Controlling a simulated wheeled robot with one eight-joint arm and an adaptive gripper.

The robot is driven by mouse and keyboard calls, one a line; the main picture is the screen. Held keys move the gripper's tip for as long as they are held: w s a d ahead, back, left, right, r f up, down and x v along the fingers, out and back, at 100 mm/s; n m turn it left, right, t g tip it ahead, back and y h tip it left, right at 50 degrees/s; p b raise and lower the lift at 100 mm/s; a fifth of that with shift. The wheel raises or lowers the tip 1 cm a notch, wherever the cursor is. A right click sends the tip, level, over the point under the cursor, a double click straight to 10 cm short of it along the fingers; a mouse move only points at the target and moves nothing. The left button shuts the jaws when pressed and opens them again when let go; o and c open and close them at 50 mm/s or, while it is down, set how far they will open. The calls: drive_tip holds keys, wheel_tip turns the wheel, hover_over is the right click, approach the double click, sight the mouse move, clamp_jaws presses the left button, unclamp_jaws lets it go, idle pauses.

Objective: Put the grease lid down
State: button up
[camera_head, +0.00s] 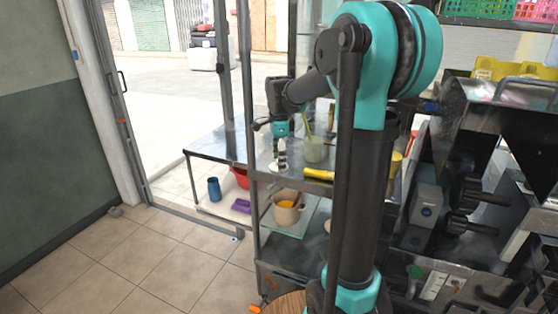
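My teal and black arm stands in the foreground and reaches out to the left over the steel shelf rack (262,255). My gripper (281,158) points down over the rack's upper shelf, beside a pale cup (314,150) with a yellow-green stick in it. A small whitish piece (278,168) shows at the fingertips, low over or on the shelf. It may be the grease lid, but it is too small to be sure. I cannot tell whether the fingers are closed on it or apart.
A yellow-handled tool (319,174) lies right of the gripper. A pot (286,207) stands on the shelf below. A blue cup (214,189), a red bowl (240,177) and a purple item (241,206) are at the left. Dark machinery (470,200) fills the right. Tiled floor (120,262) is clear.

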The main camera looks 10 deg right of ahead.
wheel_tip(320, 180, up, 12)
drive_tip(key=shift+r, duration=0.15)
idle(0.7)
